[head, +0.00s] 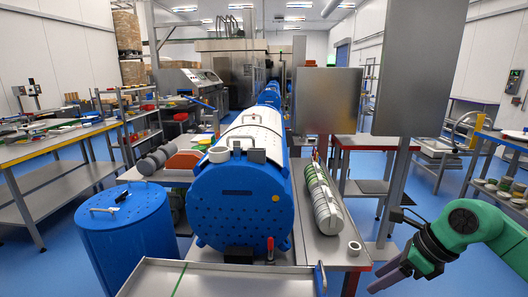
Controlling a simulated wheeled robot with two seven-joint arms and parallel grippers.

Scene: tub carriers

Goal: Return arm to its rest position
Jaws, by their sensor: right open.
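My right arm comes in from the right edge, with a green wrist and a dark gripper body. My right gripper (385,279) hangs low at the lower right, its purple-grey fingers pointing down and left. It is open, and I see nothing between the fingers. It is right of the bench with the big blue drum (242,205) and apart from it. My left arm and left gripper are not in view.
A blue tub with a lid (122,222) stands on the left floor. A metal tray edge (215,272) crosses the bottom. A cylinder of grey-green discs (323,200) and a small white ring (354,248) lie right of the drum. Grey panels (327,100) stand behind; blue floor is clear between benches.

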